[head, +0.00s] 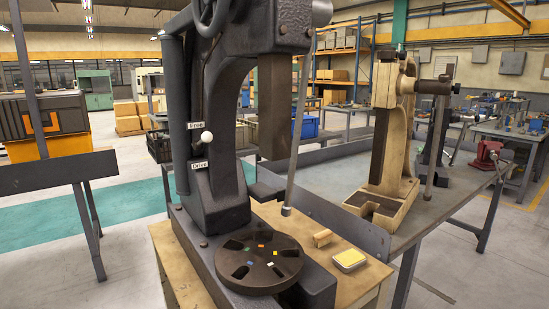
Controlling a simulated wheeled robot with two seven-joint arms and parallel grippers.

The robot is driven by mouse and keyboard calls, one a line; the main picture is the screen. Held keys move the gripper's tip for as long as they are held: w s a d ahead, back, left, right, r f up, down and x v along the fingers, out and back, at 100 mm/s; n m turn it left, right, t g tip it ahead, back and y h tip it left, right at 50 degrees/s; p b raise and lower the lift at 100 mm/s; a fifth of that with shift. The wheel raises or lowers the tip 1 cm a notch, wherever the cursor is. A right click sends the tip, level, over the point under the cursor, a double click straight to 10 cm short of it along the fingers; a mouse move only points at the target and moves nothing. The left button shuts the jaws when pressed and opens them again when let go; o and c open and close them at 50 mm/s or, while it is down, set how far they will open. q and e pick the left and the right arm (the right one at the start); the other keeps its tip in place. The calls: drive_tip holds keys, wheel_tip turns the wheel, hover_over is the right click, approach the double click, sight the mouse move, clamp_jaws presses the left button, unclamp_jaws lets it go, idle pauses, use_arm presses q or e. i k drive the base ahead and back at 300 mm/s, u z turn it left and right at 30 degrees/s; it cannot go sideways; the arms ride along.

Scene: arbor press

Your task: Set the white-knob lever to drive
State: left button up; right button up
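The dark grey arbor press (222,195) stands on a wooden bench in the middle of the head view. The white-knob lever (206,137) is on the left face of its column. Its round white knob sits between an upper label reading "Free" (194,125) and a lower label reading "Drive" (199,164). The knob is a little nearer the "Free" label. A slotted round plate (258,262) with small coloured marks lies on the press base. Neither of my grippers shows in the head view.
A long grey handle bar (297,135) hangs in front of the press at right. A small wooden piece (322,238) and a yellow-white block (349,260) lie on the bench. A beige press (393,140) stands on the grey table behind. Floor at left is open.

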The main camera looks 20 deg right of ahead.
sight(207, 136)
drive_tip(key=k, duration=0.5)
drive_tip(key=i, duration=0.8)
drive_tip(key=z, duration=0.9)
drive_tip(key=i, duration=0.3)
drive_tip(key=z, duration=0.4)
